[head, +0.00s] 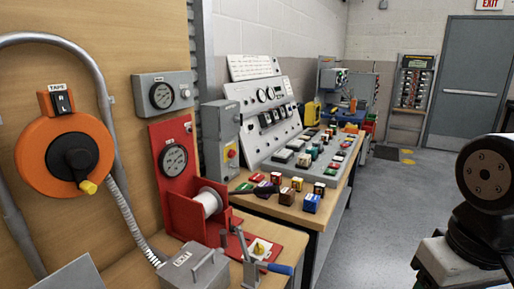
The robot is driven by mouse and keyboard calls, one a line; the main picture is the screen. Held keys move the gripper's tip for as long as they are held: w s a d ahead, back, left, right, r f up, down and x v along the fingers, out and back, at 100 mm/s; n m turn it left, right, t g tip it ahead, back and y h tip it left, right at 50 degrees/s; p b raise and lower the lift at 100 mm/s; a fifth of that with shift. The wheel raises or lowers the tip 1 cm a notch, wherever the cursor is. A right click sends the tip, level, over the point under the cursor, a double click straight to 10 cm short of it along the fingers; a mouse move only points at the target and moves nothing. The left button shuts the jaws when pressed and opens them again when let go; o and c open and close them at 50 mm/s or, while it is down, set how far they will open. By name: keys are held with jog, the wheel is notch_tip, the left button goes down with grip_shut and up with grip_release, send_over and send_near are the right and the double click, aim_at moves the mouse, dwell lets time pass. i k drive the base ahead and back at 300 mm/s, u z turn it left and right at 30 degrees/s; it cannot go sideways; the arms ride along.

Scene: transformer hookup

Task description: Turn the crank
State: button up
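An orange round tape reel (35,150) is mounted on the wooden panel at the left of the head view. At its middle is a black hub with a short crank arm (75,158). The arm points down and right and ends in a yellow knob (88,187). A red stand with a white spool (208,203) is lower and to the right, with a dark handle (252,191) sticking out to its right. I cannot tell which crank is meant. Part of my arm shows at the right edge, far from both. My gripper is out of view.
A grey box (195,268) and a blue-handled lever (278,268) stand at the front of the bench. Several small coloured blocks lie near a sloped control console (300,145). A grey conduit curves around the reel. The floor (390,220) on the right is clear.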

aim_at(73, 156)
jog(key=u, duration=1.15)
